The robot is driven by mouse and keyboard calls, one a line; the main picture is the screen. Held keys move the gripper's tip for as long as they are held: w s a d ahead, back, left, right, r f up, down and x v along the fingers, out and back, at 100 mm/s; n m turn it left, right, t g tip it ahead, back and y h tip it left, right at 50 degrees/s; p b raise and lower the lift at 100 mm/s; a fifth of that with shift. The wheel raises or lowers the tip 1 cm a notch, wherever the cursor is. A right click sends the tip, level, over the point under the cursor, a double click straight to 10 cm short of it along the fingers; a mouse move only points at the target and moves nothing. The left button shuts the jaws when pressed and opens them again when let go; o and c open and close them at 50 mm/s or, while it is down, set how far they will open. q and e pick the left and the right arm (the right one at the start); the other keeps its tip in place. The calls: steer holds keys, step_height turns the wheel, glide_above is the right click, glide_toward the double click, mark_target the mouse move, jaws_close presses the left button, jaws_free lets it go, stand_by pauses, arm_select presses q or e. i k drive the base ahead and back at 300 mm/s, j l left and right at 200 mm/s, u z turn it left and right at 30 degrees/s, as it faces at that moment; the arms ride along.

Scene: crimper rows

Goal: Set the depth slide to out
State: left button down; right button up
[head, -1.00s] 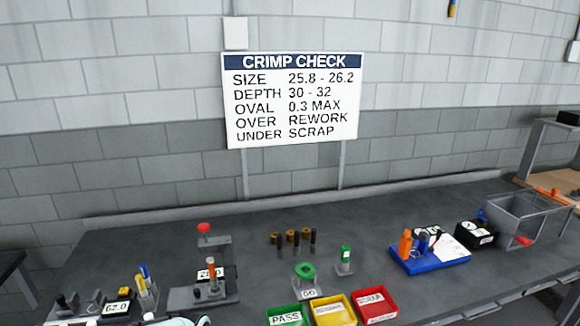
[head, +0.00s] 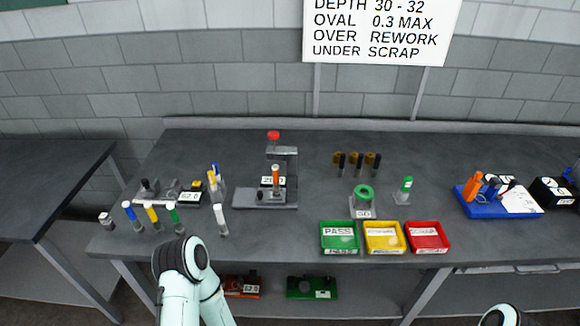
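I cannot tell for sure which part is the depth slide. A gauge stand with a red knob (head: 273,135) stands at the middle left of the bench, with an orange-topped pin (head: 276,174) and a small display at its front. A low grey device (head: 165,192) with a black knob and a small display lies farther left. The position of any slide on either is too small to read. Parts of my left arm show at the bottom left and a bit of my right arm at the bottom right. Neither gripper is in view.
Green (head: 340,251), yellow (head: 383,251) and red (head: 427,250) trays line the front edge. Several coloured pins stand at the left. A green ring gauge (head: 364,193) stands behind the trays. A blue tray (head: 497,208) sits at the right. The bench between is mostly clear.

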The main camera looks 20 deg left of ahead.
mark_target(265, 196)
steer(key=j+z, duration=0.15)
steer(key=j, duration=0.5)
steer(key=j+z, duration=0.1)
steer(key=j, duration=0.55)
steer(key=k+j+z, duration=0.15)
steer(key=j, duration=0.45)
steer(key=j+z, duration=0.15)
steer(key=j, duration=0.5)
steer(key=l+u, duration=0.25)
steer(key=l, duration=0.3)
steer(key=l+u, duration=0.2)
steer(key=l, duration=0.3)
steer(key=k+l+u, duration=0.25)
steer(key=l, duration=0.25)
steer(key=l+u, duration=0.25)
steer(key=l, duration=0.3)
